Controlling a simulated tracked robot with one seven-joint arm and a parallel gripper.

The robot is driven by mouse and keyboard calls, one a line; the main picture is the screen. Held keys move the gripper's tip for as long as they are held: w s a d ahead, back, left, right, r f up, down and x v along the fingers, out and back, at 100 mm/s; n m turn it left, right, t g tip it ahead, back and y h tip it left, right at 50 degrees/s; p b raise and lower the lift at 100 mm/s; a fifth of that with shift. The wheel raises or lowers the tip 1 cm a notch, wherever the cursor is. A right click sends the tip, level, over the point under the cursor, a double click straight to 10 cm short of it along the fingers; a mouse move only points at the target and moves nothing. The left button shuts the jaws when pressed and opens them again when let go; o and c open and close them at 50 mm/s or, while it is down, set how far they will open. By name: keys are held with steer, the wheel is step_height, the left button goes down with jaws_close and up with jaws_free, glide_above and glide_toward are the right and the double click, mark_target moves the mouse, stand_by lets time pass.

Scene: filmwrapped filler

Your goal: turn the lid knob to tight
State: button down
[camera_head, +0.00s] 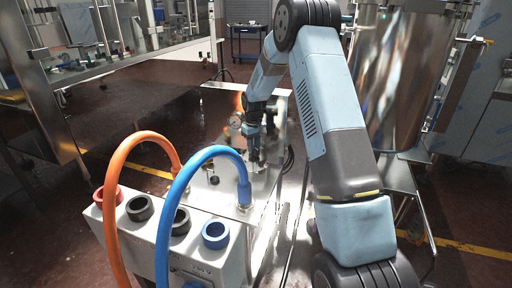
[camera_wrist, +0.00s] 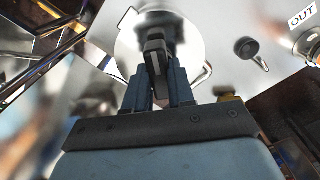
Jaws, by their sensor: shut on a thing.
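A round shiny lid (camera_wrist: 192,48) lies under my fingers in the wrist view, with a dark, bar-shaped knob (camera_wrist: 154,45) over its middle. My gripper (camera_wrist: 158,76) is shut on the knob, one blue finger on each side of it. In the head view my gripper (camera_head: 256,158) points down at the steel top, and the knob is too small and covered to make out there. No tightness mark can be read in either view.
An orange hose (camera_head: 112,180) and a blue hose (camera_head: 165,220) arch over a socket box (camera_head: 200,258) in front. A steel tank (camera_head: 388,80) stands right. The wrist view shows a small black knob (camera_wrist: 246,47) and an OUT label (camera_wrist: 302,16).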

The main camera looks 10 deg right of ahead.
steer(key=shift+s+f+m, duration=0.25)
steer(key=shift+f+m, duration=0.1)
steer(key=shift+m, duration=0.55)
steer(key=c, duration=1.2)
jaws_free()
steer(key=shift+o, duration=1.2)
steer(key=shift+w, duration=0.1)
steer(key=shift+r, duration=0.15)
steer(key=shift+w+r, duration=0.1)
steer(key=shift+r, duration=0.25)
step_height(320, 180, up, 13)
